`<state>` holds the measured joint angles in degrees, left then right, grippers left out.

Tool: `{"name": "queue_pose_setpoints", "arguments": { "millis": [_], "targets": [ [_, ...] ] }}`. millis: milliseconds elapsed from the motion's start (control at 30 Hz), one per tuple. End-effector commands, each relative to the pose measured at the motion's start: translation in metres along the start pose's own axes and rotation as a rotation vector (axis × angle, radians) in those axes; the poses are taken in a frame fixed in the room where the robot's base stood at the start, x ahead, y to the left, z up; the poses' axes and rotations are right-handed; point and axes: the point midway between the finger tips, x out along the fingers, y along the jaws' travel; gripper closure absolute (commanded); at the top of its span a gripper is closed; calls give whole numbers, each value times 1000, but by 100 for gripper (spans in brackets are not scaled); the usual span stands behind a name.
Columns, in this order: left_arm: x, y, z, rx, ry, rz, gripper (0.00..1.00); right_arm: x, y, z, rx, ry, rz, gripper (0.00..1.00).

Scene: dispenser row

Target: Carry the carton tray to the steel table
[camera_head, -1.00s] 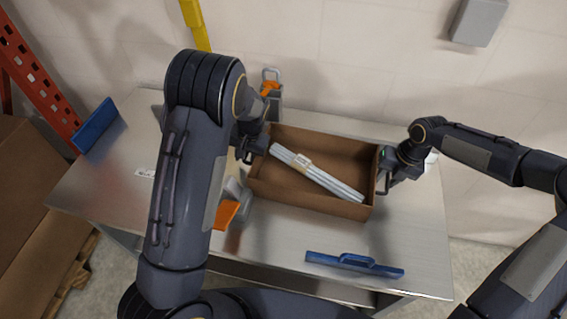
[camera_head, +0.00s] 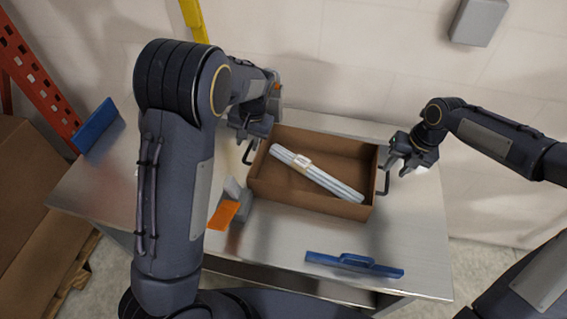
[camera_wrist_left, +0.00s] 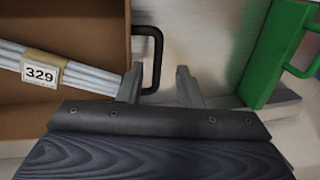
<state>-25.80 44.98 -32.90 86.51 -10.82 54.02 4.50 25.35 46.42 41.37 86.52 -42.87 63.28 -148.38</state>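The brown carton tray (camera_head: 300,200) rests on the steel table (camera_head: 415,235). It also shows in the left wrist view (camera_wrist_left: 75,20). A bundle of pale rods (camera_head: 318,175) with a label lies in it. A dark loop handle sticks out on each short side; the left one (camera_wrist_left: 157,50) is clear in the wrist view. My left gripper (camera_wrist_left: 158,82) is open at this handle, whose end lies between its fingers. My right gripper (camera_head: 399,158) is open above and beside the right handle (camera_head: 386,182), apparently apart from it.
A blue tool (camera_head: 355,263) lies at the table's front edge. A grey and orange object (camera_head: 228,210) stands left of the tray. A blue panel (camera_head: 95,125) is at the far left. A green object (camera_wrist_left: 275,50) shows in the wrist view. The wall is behind the table.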

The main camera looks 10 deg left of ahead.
Motion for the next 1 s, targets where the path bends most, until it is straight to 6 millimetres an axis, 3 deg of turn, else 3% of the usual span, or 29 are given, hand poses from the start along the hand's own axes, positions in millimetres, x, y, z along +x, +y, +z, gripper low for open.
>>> {"name": "queue_pose_setpoints", "arguments": {
  "millis": [100,333,1000],
  "targets": [
    [0,0,0,0,0,0,68,-26,-1,1,2,-3,-2,68],
    [0,0,0,0,0,0,68,-55,0,0,1,0,0,68],
    [-1,-1,1,-4,1,7,68,-62,0,-2,13,-1,-3,68]
  ]
}}
